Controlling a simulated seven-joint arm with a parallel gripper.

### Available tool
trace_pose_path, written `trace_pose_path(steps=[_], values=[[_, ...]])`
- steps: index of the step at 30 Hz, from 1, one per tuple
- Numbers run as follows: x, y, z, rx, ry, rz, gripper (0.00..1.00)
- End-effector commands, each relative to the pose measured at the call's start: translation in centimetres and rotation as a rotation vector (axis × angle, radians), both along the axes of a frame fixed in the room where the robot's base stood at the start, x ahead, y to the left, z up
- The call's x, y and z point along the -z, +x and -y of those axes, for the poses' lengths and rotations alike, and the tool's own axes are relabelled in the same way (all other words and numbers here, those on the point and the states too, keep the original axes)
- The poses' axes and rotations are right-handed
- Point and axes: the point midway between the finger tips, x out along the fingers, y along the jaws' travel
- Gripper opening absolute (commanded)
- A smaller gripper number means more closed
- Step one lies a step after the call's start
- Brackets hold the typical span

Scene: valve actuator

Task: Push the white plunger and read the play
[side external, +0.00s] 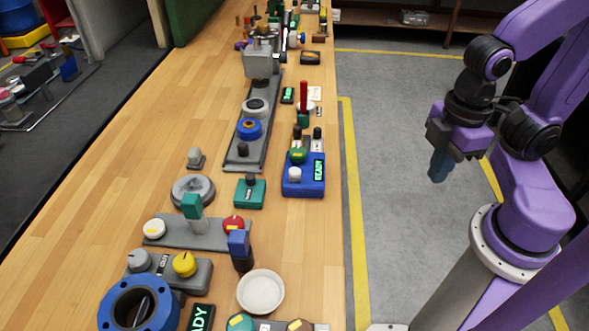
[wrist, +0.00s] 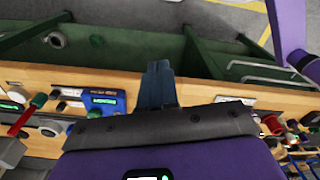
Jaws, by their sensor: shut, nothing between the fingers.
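A blue box (side external: 304,188) with a lit green display reading READY (side external: 319,170) sits at the bench's right edge in the side view. A white round cap (side external: 295,174) and a green one (side external: 297,155) stand on it. Another white cap (side external: 155,228) sits on a grey plate nearer the camera; I cannot tell which white cap is the plunger. My gripper (side external: 438,178) is shut and empty, right of the bench above the floor, well apart from both. In the wrist view, its blue fingers (wrist: 160,72) are together, with a blue box with a lit display (wrist: 104,100) to their left.
The wooden bench (side external: 130,165) carries many fixtures, including a teal box (side external: 250,192), a red lever (side external: 303,97), a blue-topped post (side external: 239,243) and a white dish (side external: 261,291). Bare wood lies along its left side. The grey floor (side external: 390,130) between bench and arm is clear.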

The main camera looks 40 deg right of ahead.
Motion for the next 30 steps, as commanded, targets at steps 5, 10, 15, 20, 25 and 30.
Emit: trace_pose_path(steps=[5,10,15,20,25,30], values=[[0.0,0.0,0.0,0.0,0.0,0.0,0.0],[0.0,0.0,0.0,0.0,0.0,0.0,0.0],[0.0,0.0,0.0,0.0,0.0,0.0,0.0],[0.0,0.1,0.0,0.002,-0.001,0.003,0.0],[0.1,1.9,-0.3,0.039,-0.03,0.055,0.0],[0.2,6.4,-1.2,0.129,-0.081,0.2,0.0]])
